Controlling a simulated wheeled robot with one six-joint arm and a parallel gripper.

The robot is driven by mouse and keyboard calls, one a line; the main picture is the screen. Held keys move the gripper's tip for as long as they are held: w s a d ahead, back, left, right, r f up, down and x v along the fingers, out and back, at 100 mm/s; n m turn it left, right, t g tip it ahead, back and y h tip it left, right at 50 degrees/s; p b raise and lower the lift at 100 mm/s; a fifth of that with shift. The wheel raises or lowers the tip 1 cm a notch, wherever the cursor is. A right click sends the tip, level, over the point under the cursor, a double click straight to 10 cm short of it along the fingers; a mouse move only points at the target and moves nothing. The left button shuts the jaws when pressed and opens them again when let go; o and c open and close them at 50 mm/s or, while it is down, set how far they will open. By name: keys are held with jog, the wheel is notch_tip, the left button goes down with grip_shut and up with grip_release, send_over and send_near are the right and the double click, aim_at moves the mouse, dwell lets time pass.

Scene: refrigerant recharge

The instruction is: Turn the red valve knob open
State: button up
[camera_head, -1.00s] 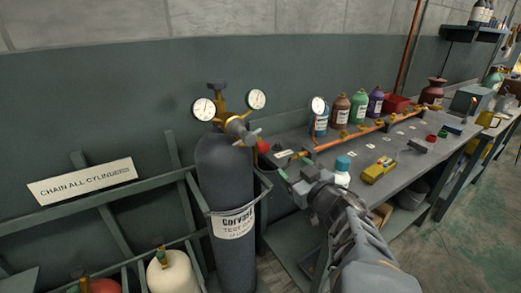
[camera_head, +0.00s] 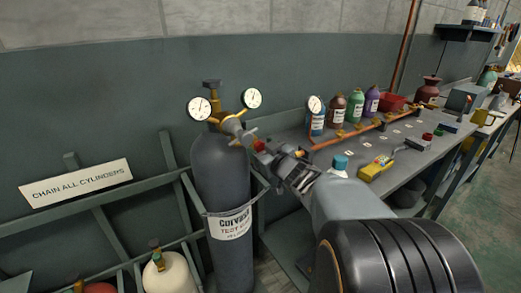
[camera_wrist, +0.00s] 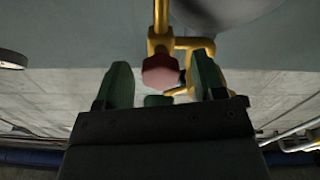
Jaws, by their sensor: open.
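The red valve knob (camera_wrist: 160,70) hangs on a brass stem in the wrist view, showing between and slightly beyond my green fingertips. In the head view the red knob (camera_head: 259,146) is a small patch right of the brass regulator (camera_head: 232,124), partly hidden by my gripper. My gripper (camera_head: 272,156) is open, with its fingers close to the knob. In the wrist view my gripper (camera_wrist: 161,82) has a finger on either side of the knob, with gaps visible. I cannot tell whether the fingertips reach around it in depth. The dark cylinder (camera_head: 222,180) stands upright below the regulator.
Two gauges, left (camera_head: 199,108) and right (camera_head: 252,98), flank the regulator. A grey bench (camera_head: 345,160) at the right carries bottles, a copper pipe (camera_head: 350,133) and a yellow meter (camera_head: 375,168). A rack rail (camera_head: 100,207) runs left of the cylinder.

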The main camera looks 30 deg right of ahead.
jog(key=shift+w+a, duration=0.1)
jog(key=shift+w, duration=0.3)
jog(key=c, duration=0.9)
